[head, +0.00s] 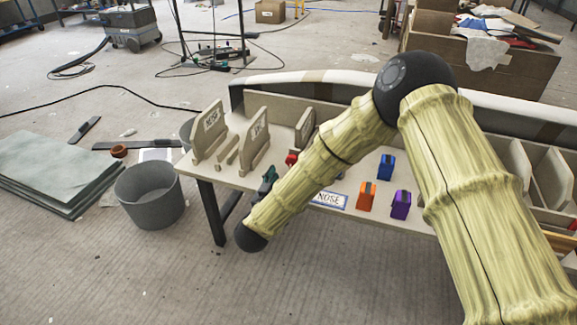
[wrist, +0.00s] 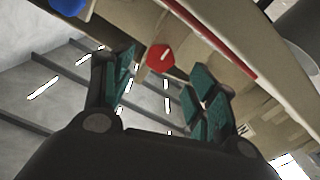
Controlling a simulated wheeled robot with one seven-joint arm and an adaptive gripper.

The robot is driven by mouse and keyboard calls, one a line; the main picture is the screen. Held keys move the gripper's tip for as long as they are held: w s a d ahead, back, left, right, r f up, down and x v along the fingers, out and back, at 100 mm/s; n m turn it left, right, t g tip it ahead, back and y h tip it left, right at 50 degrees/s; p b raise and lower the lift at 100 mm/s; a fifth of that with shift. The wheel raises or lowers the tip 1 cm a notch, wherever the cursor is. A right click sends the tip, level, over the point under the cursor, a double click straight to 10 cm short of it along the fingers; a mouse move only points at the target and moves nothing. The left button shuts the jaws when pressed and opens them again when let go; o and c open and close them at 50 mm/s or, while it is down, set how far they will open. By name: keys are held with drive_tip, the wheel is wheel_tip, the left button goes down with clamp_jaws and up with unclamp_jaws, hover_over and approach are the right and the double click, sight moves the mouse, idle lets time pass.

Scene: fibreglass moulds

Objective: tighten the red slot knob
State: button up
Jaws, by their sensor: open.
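The red slot knob (wrist: 160,57) shows in the wrist view as a small round red part with a pale slot line, on a beige surface beyond my fingertips. It lies between the lines of the two fingers, apart from both. My gripper (wrist: 165,72) is open, its teal-padded fingers spread wide with nothing between them. In the head view a red knob (head: 291,159) shows at the bench's left part, partly hidden by my arm. My gripper (head: 268,179) is just left of and below it, mostly hidden behind my arm.
The bench (head: 231,177) carries upright beige mould panels (head: 209,133). Blue (head: 386,168), orange (head: 367,197) and purple (head: 401,205) blocks stand right of my forearm, near a NOSE label (head: 328,200). A grey bucket (head: 150,194) stands on the floor left of the bench.

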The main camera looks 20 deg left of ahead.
sight(290, 162)
drive_tip(key=shift+w+d+b, duration=0.1)
drive_tip(key=shift+w+b, duration=0.6)
drive_tip(key=shift+w, duration=2.4)
drive_tip(key=c, duration=1)
drive_tip(key=shift+a, duration=0.2)
drive_tip(key=shift+c, duration=0.2)
drive_tip(key=shift+d, duration=0.15)
drive_tip(key=shift+r, duration=0.1)
